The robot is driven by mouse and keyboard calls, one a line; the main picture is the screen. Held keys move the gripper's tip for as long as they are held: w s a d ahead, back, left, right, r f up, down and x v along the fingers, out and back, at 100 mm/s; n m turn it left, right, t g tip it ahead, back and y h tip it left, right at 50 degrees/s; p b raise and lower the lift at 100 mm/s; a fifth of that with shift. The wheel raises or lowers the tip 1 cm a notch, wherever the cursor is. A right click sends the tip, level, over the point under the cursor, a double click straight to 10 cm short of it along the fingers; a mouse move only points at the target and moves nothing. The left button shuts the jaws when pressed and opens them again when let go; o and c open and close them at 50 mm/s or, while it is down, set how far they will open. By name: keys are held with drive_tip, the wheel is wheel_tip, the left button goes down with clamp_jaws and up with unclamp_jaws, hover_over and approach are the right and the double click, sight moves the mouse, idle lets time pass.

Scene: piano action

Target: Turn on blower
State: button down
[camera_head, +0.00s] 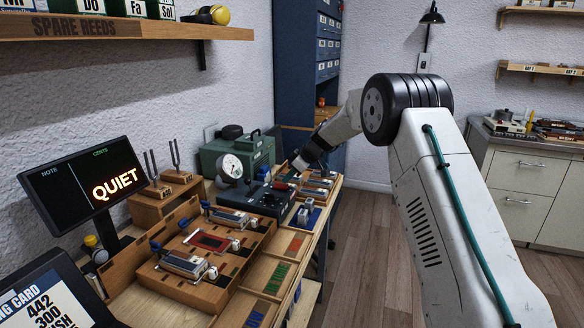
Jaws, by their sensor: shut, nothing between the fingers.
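A green metal box with a handle (240,150), which looks like the blower, stands at the back of the workbench against the wall. A round white dial gauge (231,167) stands at its front left. A dark box (266,199) with small controls on top sits in front of it; a small red part (283,186) shows at its right side. My arm reaches in from the right, and my gripper (299,164) is shut and empty, pointing down and left, just right of the green box and near the dark box. Whether its tips touch anything is too small to tell.
A wooden jig (150,282) with metal clamps fills the bench front. A monitor reading QUIET (84,184) and tuning forks (176,158) stand left. A shelf (120,28) overhangs the bench. A blue cabinet (297,75) stands behind. Floor is open at right.

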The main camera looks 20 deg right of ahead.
drive_tip(key=shift+s+f, duration=0.1)
drive_tip(key=shift+f, duration=0.35)
drive_tip(key=shift+f, duration=0.1)
drive_tip(key=shift+s+d+f, duration=0.1)
drive_tip(key=shift+d+f, duration=0.05)
drive_tip(key=shift+f, duration=0.2)
drive_tip(key=shift+r, duration=0.15)
drive_tip(key=shift+r, duration=0.75)
